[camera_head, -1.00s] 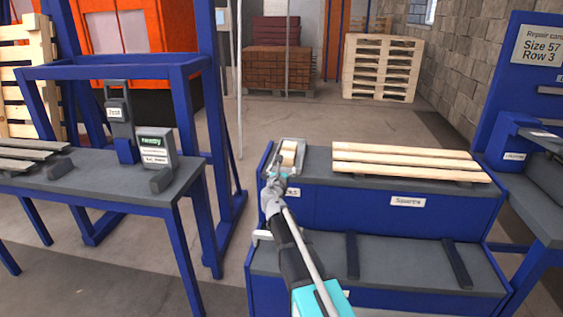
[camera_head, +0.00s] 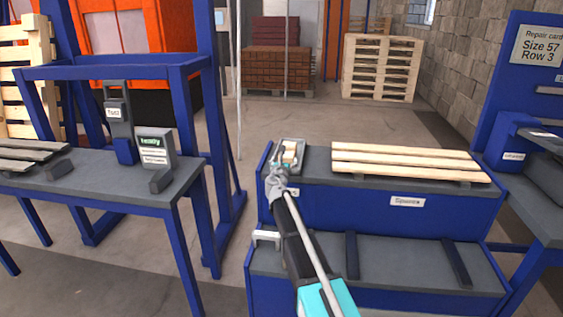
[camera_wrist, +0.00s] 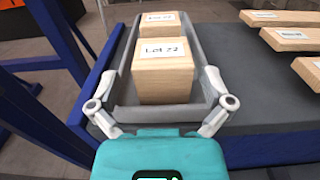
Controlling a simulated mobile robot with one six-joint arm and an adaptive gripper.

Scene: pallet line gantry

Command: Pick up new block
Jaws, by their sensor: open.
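Two pale wooden blocks sit one behind the other in a grey tray (camera_wrist: 207,75). The near block (camera_wrist: 163,77) carries a label that seems to read "Lot 72". The far block (camera_wrist: 160,19) has a similar label, too small to read surely. In the head view the tray (camera_head: 301,143) stands at the left end of the blue bench, with block wood (camera_head: 289,153) showing in it. My gripper (camera_wrist: 160,112) is open and empty, its fingers spread to either side of the tray's near end, just short of the near block. In the head view my gripper (camera_head: 279,174) partly hides the tray.
Several pale boards (camera_head: 405,163) lie on the bench right of the tray, above a "Spares" label (camera_head: 407,202). A lower grey shelf (camera_head: 405,265) juts out in front. A table (camera_head: 100,190) with a blue frame stands left. A repair card sign (camera_head: 540,45) is at right.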

